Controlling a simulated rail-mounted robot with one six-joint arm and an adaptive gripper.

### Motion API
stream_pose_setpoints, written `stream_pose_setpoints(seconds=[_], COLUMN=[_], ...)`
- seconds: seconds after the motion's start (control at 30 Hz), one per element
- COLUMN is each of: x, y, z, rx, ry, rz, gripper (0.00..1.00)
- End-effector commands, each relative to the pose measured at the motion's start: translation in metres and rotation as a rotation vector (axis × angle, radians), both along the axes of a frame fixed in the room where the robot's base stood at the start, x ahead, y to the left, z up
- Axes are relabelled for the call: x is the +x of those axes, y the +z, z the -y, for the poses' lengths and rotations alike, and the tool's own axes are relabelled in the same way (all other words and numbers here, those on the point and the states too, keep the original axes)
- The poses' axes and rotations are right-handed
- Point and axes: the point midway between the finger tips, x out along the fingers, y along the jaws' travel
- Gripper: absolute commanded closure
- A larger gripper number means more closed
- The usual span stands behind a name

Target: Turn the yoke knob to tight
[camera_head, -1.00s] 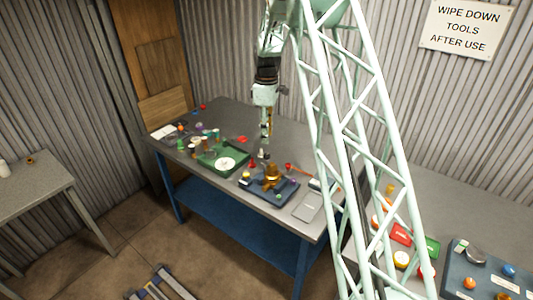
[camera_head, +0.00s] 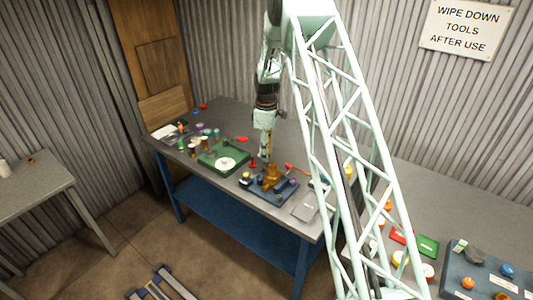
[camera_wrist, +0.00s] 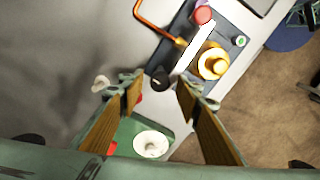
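A dark blue fixture (camera_head: 262,193) on the workbench carries a brass fitting (camera_head: 271,175), which also shows in the wrist view (camera_wrist: 213,63). In the wrist view a black knob (camera_wrist: 160,79) sits at the fixture's near left corner, and a red knob (camera_wrist: 203,15) and a small green knob (camera_wrist: 240,41) are farther along it. I cannot tell for sure which is the yoke knob. My gripper (camera_head: 265,156) is just above the fixture's back left side. In the wrist view my gripper (camera_wrist: 158,90) is open and empty, with the black knob showing between its fingertips.
A bent copper-coloured rod (camera_wrist: 158,25) lies close beside the fixture. A green tray (camera_head: 208,164) with a white dish (camera_wrist: 150,143) stands to the left. Small bottles and coloured pieces crowd the bench's left end. A flat grey plate (camera_head: 306,206) lies right of the fixture.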

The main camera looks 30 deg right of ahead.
Motion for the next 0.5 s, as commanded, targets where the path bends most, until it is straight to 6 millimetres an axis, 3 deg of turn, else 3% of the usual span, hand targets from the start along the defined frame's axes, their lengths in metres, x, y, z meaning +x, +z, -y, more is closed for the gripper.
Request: stream_pose_setpoints(seconds=[0.3, 0.5], x=[0.0, 0.0], y=[-0.001, -0.0009], z=[0.0, 0.0], rx=[0.0, 0.0], ry=[0.0, 0.0], rz=[0.0, 0.0], gripper=[0.68, 0.87])
